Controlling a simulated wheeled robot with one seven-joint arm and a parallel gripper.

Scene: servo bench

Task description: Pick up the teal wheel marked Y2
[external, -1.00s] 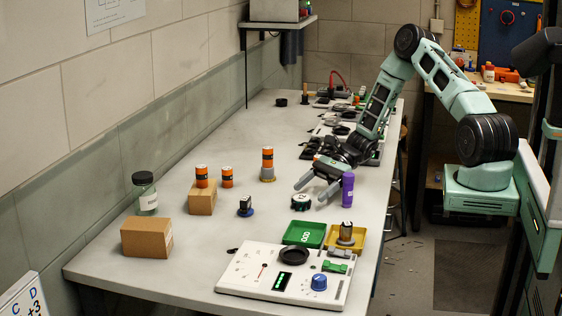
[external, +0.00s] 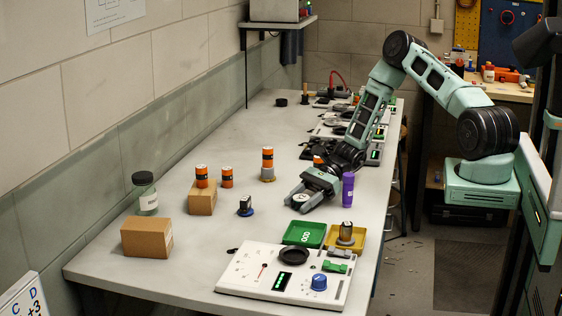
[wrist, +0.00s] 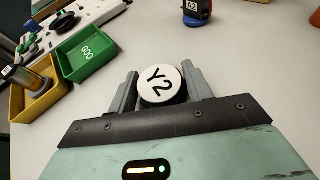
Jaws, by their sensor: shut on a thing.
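The wheel marked Y2 (wrist: 161,84) shows its white top face with black lettering in the wrist view, between the two grey fingers. It is small in the external view (external: 300,198), at the fingertips. Its teal side is mostly hidden by the fingers. My gripper (wrist: 160,90) is shut on the wheel, one finger on each side. In the external view my gripper (external: 303,199) is low at the table, left of the purple cylinder (external: 347,189). I cannot tell whether the wheel is clear of the tabletop.
A green tray (external: 303,234) and a yellow tray (external: 359,245) lie just in front of my gripper. The blue-based A2 piece (external: 245,206) stands to its left. Orange cylinders, cardboard boxes (external: 147,237) and a jar (external: 145,195) stand farther left. A white panel (external: 230,275) is at the front.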

